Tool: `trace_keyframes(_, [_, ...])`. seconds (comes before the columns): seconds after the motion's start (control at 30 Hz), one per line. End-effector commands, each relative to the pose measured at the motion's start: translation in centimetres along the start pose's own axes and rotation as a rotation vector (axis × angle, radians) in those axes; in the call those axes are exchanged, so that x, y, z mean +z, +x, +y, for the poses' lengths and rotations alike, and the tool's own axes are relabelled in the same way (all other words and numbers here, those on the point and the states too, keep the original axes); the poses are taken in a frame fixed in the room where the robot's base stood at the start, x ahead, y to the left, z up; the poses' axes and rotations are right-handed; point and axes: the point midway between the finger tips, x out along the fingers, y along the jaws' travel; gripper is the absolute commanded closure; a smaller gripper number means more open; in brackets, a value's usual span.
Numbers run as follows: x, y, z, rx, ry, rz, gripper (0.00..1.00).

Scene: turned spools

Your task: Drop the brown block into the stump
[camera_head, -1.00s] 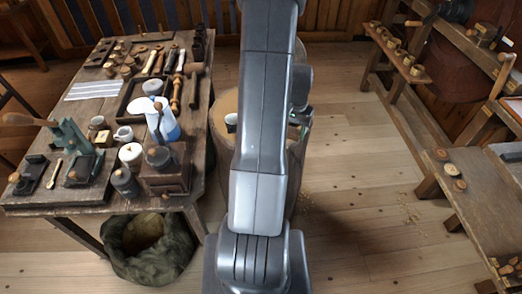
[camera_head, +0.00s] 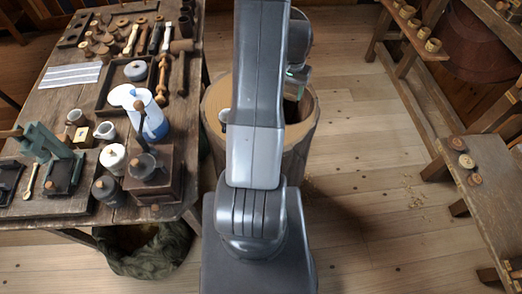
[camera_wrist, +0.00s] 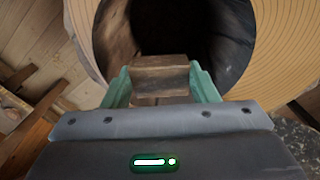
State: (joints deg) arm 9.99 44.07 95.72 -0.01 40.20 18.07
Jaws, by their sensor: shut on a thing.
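The stump (camera_head: 304,136) stands on the floor behind my arm in the head view, which hides its middle. In the wrist view its pale ringed rim (camera_wrist: 284,48) surrounds a wide dark hollow. The brown block (camera_wrist: 160,68) is a small wooden piece between my green fingers. My gripper (camera_wrist: 163,86) is shut on it and holds it in front of the dark opening. How high the block is above the rim, I cannot tell. In the head view the block cannot be made out.
A workbench (camera_head: 70,205) crowded with tools, a white-and-blue jug (camera_head: 148,115) and small pots stands left, close to the stump. A low bench (camera_head: 490,180) with small round wooden pieces is at right. Open plank floor (camera_head: 365,130) lies between the stump and that bench.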

Motion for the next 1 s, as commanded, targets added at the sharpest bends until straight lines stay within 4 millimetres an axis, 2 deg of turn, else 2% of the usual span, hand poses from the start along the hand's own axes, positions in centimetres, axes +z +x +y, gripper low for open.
trace_keyframes(0.03, [0.0,1.1,0.0,0.000,0.000,-0.001,0.69])
trace_keyframes(0.23, [0.0,3.3,0.0,0.000,0.000,-0.001,0.69])
trace_keyframes(0.6, [0.0,3.9,0.0,0.000,0.000,0.000,0.69])
trace_keyframes(0.63, [0.0,3.9,0.0,0.000,0.000,0.000,0.43])
trace_keyframes(0.73, [0.0,3.9,0.0,0.000,0.000,0.000,0.23])
trace_keyframes(1.0, [0.0,3.9,0.0,0.000,0.000,0.000,0.22])
